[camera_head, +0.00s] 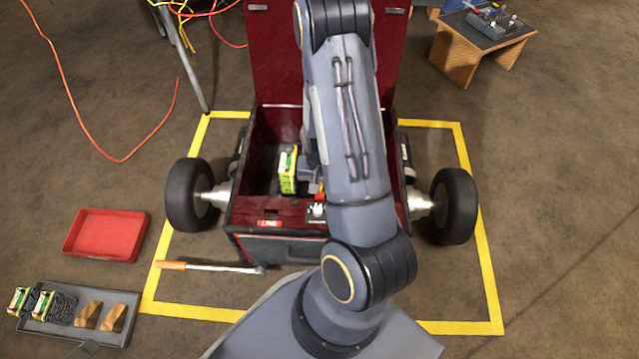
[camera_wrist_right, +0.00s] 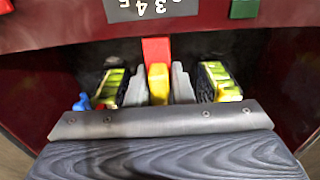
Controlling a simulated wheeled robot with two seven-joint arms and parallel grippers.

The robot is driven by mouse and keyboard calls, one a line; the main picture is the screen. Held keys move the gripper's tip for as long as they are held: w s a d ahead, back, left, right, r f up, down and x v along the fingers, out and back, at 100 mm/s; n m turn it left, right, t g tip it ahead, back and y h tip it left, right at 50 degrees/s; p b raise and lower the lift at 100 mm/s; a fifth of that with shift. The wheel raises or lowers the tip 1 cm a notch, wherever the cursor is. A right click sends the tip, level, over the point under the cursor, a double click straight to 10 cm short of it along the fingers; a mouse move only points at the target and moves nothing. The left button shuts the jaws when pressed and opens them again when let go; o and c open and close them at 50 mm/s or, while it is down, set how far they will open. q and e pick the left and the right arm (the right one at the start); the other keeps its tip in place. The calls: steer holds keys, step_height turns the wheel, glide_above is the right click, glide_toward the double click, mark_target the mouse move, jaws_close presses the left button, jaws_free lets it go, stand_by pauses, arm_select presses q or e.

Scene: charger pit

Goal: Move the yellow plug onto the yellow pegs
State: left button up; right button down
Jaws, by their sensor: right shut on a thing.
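The yellow plug (camera_wrist_right: 158,80) is between the two grey fingers of my right gripper (camera_wrist_right: 158,88) in the right wrist view. The gripper is shut on it, with a finger against each side. A red block (camera_wrist_right: 155,50) shows just beyond the plug. In the head view my right arm reaches down into the dark red cart box (camera_head: 265,125), and my own arm mostly hides the gripper and plug there. I cannot make out the yellow pegs in either view. My left gripper is not in view.
Yellow-green packs stand left (camera_wrist_right: 112,86) and right (camera_wrist_right: 218,82) of the fingers; a small blue piece (camera_wrist_right: 82,102) lies at left. A numbered plate (camera_wrist_right: 150,8) and a green block (camera_wrist_right: 244,8) are at the top edge. A red tray (camera_head: 106,236) lies on the floor.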

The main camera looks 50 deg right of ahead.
steer(key=shift+f+b, duration=0.75)
steer(key=shift+f, duration=0.25)
steer(key=c, duration=1.2)
jaws_free()
steer(key=shift+r, duration=0.1)
step_height(320, 180, up, 8)
steer(key=p, duration=0.4)
